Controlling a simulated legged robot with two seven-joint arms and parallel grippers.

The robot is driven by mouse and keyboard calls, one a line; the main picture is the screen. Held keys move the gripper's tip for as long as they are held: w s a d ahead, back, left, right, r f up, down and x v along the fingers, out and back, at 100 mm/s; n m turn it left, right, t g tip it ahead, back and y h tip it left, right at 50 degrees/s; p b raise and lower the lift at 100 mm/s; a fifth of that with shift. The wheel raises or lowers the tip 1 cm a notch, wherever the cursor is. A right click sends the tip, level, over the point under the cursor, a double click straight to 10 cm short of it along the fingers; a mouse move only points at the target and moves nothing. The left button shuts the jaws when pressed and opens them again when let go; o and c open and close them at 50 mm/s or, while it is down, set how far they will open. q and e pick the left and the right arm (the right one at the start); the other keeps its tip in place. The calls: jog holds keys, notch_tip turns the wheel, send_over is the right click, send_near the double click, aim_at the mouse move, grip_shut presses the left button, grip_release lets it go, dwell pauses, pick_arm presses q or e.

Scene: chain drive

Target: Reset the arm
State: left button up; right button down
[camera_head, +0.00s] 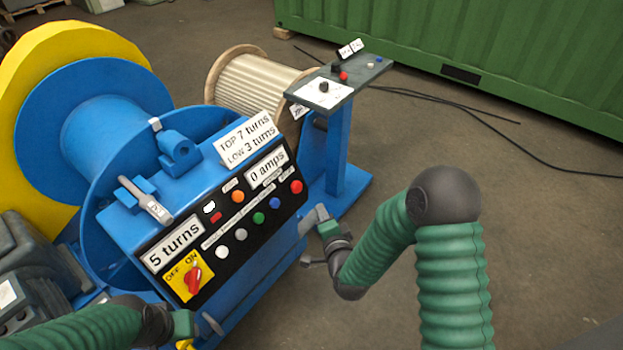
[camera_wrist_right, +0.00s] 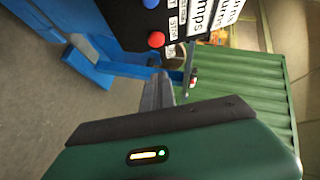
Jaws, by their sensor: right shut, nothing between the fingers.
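My right arm (camera_head: 450,270) is green with dark joints and bends at a raised elbow. Its gripper (camera_head: 311,219) is beside the right end of the control panel (camera_head: 225,225), seemingly apart from it. In the wrist view this gripper (camera_wrist_right: 157,90) is shut and empty, with the panel's red button (camera_wrist_right: 156,39) beyond its fingertips. My left arm (camera_head: 80,330) enters at the lower left. Its gripper (camera_head: 210,322) is low, near the panel's front. Its fingers are small and partly cut off, so its opening is unclear.
The blue machine carries a large drum (camera_head: 100,120) with a yellow guard (camera_head: 75,40) behind. The panel has several buttons and a red switch (camera_head: 192,280) on yellow. A blue pedestal (camera_head: 338,150) and rope spool (camera_head: 250,82) stand behind. Floor (camera_head: 540,230) at right is open, with black cables (camera_head: 480,108).

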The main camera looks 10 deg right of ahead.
jog(key=s+d+n+g, duration=0.2)
jog(key=s+n+g, duration=1.05)
jog(key=s, duration=0.85)
notch_tip(320, 180, up, 16)
jog(key=s+n+p, duration=0.2)
jog(key=p, duration=1.3)
jog(key=shift+s+d, duration=0.2)
jog(key=shift+s, duration=0.05)
jog(key=shift+r+n, duration=0.1)
jog(key=shift+n, duration=0.15)
